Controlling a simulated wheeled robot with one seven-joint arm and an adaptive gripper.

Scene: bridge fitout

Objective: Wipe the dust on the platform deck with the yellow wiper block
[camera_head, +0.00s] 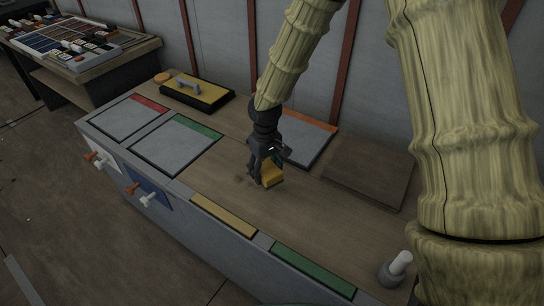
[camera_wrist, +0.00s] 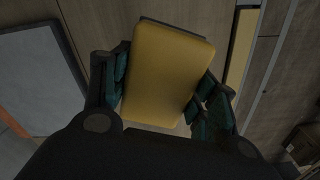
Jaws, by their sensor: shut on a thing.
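The yellow wiper block (camera_head: 272,176) is held in my gripper (camera_head: 262,172), low over the middle of the wooden deck (camera_head: 310,200). In the wrist view the block (camera_wrist: 168,72) sits between the two fingers of my gripper (camera_wrist: 165,92), which are shut on its sides. Its broad yellow face shows, with a dark layer along its far edge. I cannot tell whether the block touches the deck. A small dark smudge (camera_head: 241,180) lies on the deck just left of the gripper; I cannot tell whether it is dust.
A darker brown square panel (camera_head: 368,170) lies to the right. A grey panel with an orange edge (camera_head: 306,135) is behind the gripper. A yellow-topped box with a handle (camera_head: 196,91) stands at the back left. A white-topped knob (camera_head: 396,268) stands at the front right.

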